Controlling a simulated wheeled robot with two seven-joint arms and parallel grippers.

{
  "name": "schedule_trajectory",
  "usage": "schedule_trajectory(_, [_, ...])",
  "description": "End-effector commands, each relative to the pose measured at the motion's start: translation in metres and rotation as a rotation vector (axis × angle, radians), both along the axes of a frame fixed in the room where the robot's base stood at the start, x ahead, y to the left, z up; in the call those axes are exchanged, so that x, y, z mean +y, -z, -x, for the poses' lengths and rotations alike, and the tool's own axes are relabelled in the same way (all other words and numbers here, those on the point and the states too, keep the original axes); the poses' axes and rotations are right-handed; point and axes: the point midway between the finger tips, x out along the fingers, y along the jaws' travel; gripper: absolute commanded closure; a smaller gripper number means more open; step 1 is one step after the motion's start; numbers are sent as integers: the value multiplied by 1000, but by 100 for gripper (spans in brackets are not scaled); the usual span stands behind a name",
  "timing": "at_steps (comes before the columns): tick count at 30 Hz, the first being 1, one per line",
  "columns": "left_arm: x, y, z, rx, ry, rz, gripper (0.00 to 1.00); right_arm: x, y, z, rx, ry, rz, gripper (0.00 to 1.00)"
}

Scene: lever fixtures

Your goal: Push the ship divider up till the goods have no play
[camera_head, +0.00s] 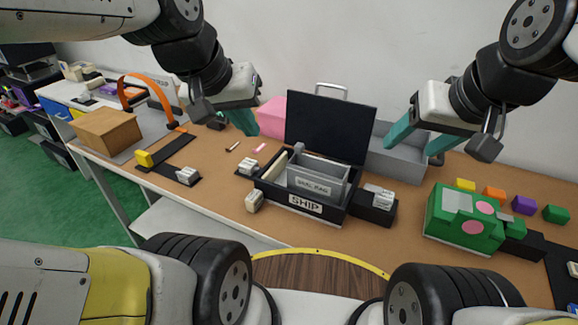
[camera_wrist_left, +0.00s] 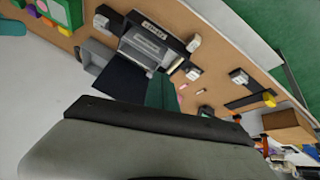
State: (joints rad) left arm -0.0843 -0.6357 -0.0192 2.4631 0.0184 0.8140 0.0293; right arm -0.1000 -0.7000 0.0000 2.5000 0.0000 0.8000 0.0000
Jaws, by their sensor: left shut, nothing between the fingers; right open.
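The black SHIP box (camera_head: 305,206) stands open in the middle of the table, with a dark panel (camera_head: 330,127) upright behind it. Grey goods (camera_head: 318,178) with a label sit inside it. A beige strip lies along the box's left inner side; I cannot tell for sure which part is the divider. The box also shows in the left wrist view (camera_wrist_left: 150,42). My left gripper (camera_head: 248,130) is shut and empty, above the table to the left of the dark panel. My right gripper (camera_head: 415,146) is open and empty, above and right of the box, in front of a grey bin.
The grey bin (camera_head: 402,164) stands behind the box to the right. A black block with a pale lever (camera_head: 376,198) adjoins the box's right side. A green box (camera_head: 462,216) stands at right; a brown box (camera_head: 107,130) and orange arch stand at left. A pale block (camera_head: 254,201) sits at front left.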

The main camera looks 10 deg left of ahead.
Motion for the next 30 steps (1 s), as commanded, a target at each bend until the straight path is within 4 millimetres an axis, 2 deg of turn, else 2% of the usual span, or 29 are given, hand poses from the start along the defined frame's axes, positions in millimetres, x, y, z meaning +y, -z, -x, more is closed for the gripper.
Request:
schedule_trajectory(5, [20,16,-43,189,-183,113,100,0,0,0,0,0,0,38])
schedule_trajectory(8, [36,32,-71,306,-315,180,100,0,0,0,0,0,0,38])
schedule_trajectory(14, [77,81,-119,528,-593,283,100,0,0,0,0,0,0,38])
schedule_trajectory(18, [109,127,-145,671,-791,332,100,0,0,0,0,0,0,38])
schedule_trajectory(24, [147,188,-163,821,-1016,363,100,0,0,0,0,0,0,38])
schedule_trajectory(27, [157,207,-166,860,-1078,367,100,0,0,0,0,0,0,38])
schedule_trajectory(30, [162,216,-167,879,-1109,370,100,0,0,0,0,0,0,38])
